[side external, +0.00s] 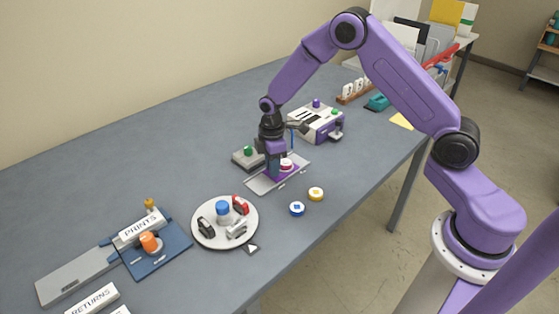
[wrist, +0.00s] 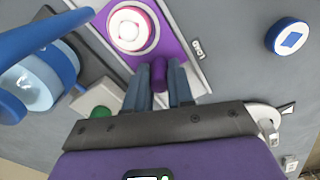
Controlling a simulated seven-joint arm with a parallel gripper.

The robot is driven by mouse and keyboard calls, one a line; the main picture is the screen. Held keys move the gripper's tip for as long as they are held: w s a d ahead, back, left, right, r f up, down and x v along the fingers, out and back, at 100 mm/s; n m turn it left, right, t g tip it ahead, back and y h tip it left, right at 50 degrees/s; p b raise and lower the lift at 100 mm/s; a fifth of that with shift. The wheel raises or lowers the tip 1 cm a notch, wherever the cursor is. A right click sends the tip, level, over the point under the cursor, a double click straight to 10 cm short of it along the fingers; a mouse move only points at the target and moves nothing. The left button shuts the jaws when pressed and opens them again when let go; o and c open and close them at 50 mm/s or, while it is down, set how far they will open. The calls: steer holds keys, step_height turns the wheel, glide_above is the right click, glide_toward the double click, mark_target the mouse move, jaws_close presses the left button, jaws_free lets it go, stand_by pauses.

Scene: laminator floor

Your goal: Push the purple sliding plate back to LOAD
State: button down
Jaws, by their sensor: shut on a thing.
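The purple sliding plate (wrist: 171,46) sits in a pale track (side external: 262,184) on the table. A white disc with a red-pink rim (wrist: 130,28) lies on the plate; it also shows in the side view (side external: 286,164). My gripper (wrist: 160,78) is shut on the plate's upright purple knob (wrist: 159,74), one finger on each side. In the side view my gripper (side external: 274,172) points down over the track and hides part of the plate.
A grey box with a green button (side external: 244,158) stands behind the track, and a white-purple machine (side external: 318,123) beyond. A blue disc (side external: 297,209) and yellow disc (side external: 316,194) lie in front. A round white tray (side external: 207,239) with clips is to the left.

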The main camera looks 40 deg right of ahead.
steer(key=a, duration=0.6)
steer(key=shift+a, duration=0.4)
steer(key=c, duration=1)
jaws_free()
steer(key=shift+d, duration=0.1)
steer(key=shift+r, duration=0.35)
step_height(320, 180, up, 17)
steer(key=shift+f, duration=0.1)
steer(key=shift+s, duration=0.1)
